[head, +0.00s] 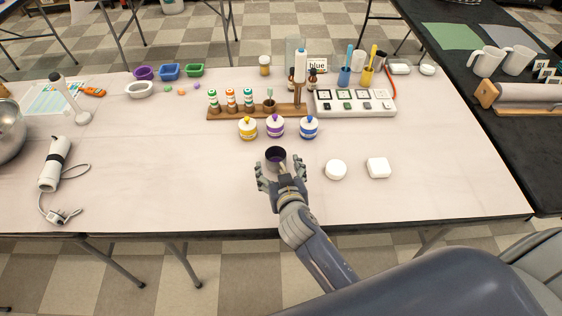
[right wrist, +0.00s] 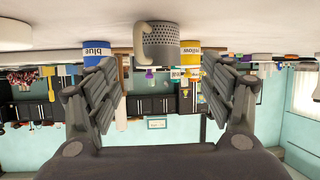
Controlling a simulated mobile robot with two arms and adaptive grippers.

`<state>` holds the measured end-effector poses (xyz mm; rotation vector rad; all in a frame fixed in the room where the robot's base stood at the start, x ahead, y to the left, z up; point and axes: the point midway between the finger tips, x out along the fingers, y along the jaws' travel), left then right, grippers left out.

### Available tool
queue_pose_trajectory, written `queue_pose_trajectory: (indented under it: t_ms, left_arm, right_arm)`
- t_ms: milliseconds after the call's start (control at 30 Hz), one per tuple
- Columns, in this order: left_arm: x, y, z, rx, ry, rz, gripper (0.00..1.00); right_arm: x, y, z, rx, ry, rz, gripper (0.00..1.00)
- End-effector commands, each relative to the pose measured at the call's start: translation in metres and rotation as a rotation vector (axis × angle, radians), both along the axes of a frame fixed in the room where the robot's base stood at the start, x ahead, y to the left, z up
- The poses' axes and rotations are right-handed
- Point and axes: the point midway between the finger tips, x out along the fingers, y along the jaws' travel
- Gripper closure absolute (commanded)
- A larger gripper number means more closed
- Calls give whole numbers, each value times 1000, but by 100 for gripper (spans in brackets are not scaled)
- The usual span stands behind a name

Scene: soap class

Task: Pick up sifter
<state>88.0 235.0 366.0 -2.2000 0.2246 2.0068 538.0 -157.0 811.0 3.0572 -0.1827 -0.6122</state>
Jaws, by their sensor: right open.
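The sifter (head: 275,153) stands on the table in front of the row of lidded jars, its dark round opening facing up in the head view. In the right wrist view, which is upside down, the sifter (right wrist: 162,42) is a grey perforated cup with a beige handle on its left side. My right gripper (head: 281,171) is at the near side of the sifter. It is open, and its two fingers (right wrist: 160,85) are spread wide with the sifter ahead between them, not clasped. Its lower part is partly hidden by the hand in the head view. My left gripper is not in view.
Yellow (head: 247,129), purple (head: 275,128) and blue (head: 309,129) jars stand just behind the sifter. Two white soap pieces, one round (head: 336,170) and one square (head: 378,168), lie to its right. A white corded blender (head: 51,165) lies far left. The table left of the sifter is clear.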

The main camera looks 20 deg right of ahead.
Motion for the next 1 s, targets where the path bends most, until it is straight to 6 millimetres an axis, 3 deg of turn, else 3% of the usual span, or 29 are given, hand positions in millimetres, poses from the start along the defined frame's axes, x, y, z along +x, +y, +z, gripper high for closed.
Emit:
queue_pose_trajectory:
  t_ms: [167,367,700,1000]
  left_arm:
    - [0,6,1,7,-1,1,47]
    - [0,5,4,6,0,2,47]
    - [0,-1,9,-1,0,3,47]
    - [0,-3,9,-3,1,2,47]
  right_arm:
    - [18,-2,-7,-1,-1,1,26]
    - [29,-4,-11,-1,0,2,26]
    - [65,-11,-25,0,0,2,26]
    - [68,-11,-27,1,0,3,26]
